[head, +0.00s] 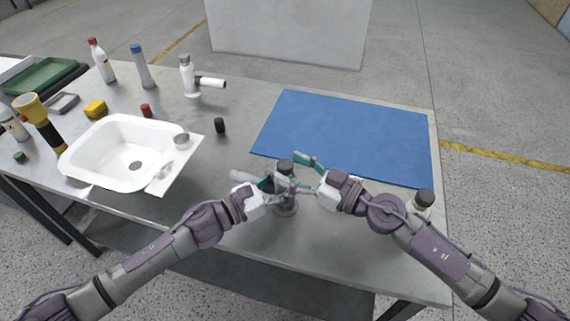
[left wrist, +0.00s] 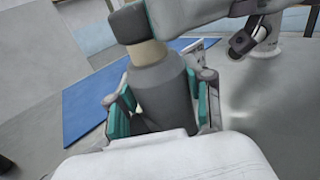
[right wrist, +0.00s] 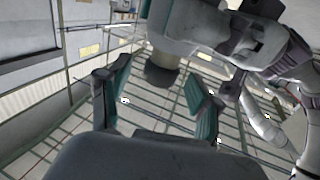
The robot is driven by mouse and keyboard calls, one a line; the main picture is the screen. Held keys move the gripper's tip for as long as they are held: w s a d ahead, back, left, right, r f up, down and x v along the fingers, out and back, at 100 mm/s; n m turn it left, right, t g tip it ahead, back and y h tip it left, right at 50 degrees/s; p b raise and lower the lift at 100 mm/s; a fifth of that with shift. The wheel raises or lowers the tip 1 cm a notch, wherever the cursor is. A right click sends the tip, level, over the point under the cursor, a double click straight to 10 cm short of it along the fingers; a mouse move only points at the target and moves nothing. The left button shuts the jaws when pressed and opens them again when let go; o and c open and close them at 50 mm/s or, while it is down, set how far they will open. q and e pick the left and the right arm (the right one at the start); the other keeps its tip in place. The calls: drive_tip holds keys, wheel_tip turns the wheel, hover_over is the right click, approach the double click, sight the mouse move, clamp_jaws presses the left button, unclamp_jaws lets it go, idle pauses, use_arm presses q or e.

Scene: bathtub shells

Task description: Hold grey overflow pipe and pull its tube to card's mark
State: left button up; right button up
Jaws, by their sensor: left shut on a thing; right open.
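The grey overflow pipe (head: 286,208) stands upright near the table's front edge, with its side arm (head: 240,175) pointing left. In the left wrist view its grey body (left wrist: 165,92) sits between the fingers of my left gripper (left wrist: 163,110), which is shut on it. A short pale tube (left wrist: 147,53) shows above the body, topped by a dark cap (left wrist: 130,22). My right gripper (right wrist: 160,88) is open close to the pipe's top, with the dark cap (right wrist: 162,75) between its spread fingers. I cannot make out the card's mark; arms and fingers hide part of the pipe.
A blue mat (head: 350,135) lies behind the pipe. A white basin (head: 100,175) is at left, and a white pipe (head: 190,80) stands at the back. A dark-capped bottle (head: 422,200) is at right, near my right arm. A small black item (head: 220,125) stands mid-table.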

drive_tip(key=shift+x, duration=1.1)
clamp_jaws()
